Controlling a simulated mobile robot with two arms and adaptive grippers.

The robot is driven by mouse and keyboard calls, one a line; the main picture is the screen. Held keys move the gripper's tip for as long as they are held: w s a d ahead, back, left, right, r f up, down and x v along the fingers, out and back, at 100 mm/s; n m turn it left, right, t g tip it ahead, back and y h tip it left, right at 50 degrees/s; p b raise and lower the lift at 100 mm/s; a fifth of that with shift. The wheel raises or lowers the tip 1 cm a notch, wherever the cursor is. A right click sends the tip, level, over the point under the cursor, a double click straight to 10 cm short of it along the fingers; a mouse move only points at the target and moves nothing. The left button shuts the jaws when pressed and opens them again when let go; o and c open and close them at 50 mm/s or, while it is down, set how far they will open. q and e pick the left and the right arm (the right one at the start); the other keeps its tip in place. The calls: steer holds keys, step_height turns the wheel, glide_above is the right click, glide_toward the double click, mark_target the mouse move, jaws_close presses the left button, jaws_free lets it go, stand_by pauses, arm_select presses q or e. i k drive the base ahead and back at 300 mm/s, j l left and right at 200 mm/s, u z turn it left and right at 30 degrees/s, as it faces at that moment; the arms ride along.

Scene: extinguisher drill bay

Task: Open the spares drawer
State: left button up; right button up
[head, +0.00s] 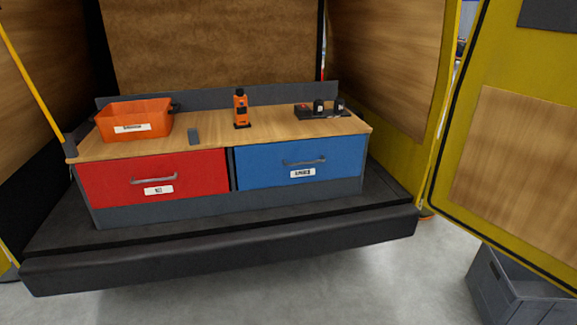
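Two drawers sit side by side in a low cabinet with a wooden top. The red drawer (112,184) is on the left, with a grey bar handle (154,181) and a white label. The blue drawer (268,170) is on the right, with a grey bar handle (304,162) and a white label (303,173). Both drawers look shut, their fronts flush with the cabinet. The label print is too small to read surely, so I cannot tell for certain which is the spares drawer. Neither of my grippers is in view.
A dark ledge (230,248) runs in front. A yellow door (465,130) and grey crate (510,296) are right.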

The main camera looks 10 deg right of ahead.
mark_target(258, 165)
steer(key=i+l, duration=0.25)
steer(key=i+l+u, duration=0.15)
steer(key=l, duration=0.35)
steer(key=i+l, duration=0.35)
steer(key=u, duration=0.05)
